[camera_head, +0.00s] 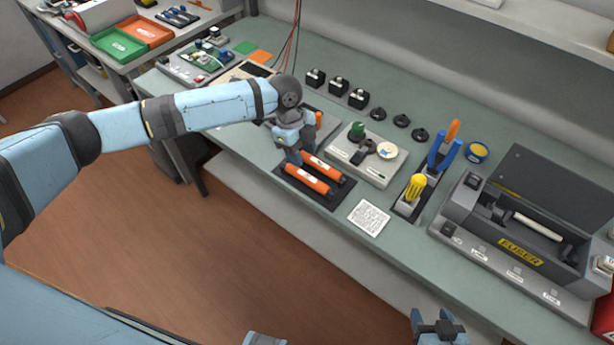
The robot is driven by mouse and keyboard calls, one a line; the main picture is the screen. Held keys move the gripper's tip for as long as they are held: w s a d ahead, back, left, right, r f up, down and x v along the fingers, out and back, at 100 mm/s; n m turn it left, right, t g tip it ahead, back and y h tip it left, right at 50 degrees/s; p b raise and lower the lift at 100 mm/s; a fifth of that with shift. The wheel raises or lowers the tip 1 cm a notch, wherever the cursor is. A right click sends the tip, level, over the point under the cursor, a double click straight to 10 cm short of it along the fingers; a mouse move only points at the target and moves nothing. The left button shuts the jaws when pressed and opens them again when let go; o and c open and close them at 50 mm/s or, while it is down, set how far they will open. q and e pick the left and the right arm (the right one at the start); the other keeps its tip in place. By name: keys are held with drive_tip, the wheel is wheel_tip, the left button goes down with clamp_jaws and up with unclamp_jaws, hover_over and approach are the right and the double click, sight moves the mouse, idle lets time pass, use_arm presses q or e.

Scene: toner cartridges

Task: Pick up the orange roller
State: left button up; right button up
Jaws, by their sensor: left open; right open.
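Two orange rollers with dark ends lie side by side on a dark mat (318,201): a nearer one (308,180) and a farther one (325,168). I cannot tell which one the task means. My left gripper (293,160) points down at the left ends of the rollers and is open. It partly hides the farther roller's left end, and I cannot tell whether it touches either roller. My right gripper (438,328) is open and empty at the bottom edge, in front of the bench and well away from the rollers.
A light device (367,161) with a green knob stands right of the rollers. A printed card (369,217) lies in front. A tool holder (408,208) and the open fuser unit (520,240) stand farther right. Small black parts (358,98) line the back.

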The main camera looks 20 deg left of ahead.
sight(306, 175)
use_arm(q)
drive_tip(key=x, duration=0.5)
drive_tip(key=p+x, duration=0.1)
drive_tip(key=x, duration=0.2)
drive_tip(key=shift+w+a+f, duration=0.1)
drive_tip(key=shift+a+f, duration=0.25)
drive_tip(key=c, duration=0.7)
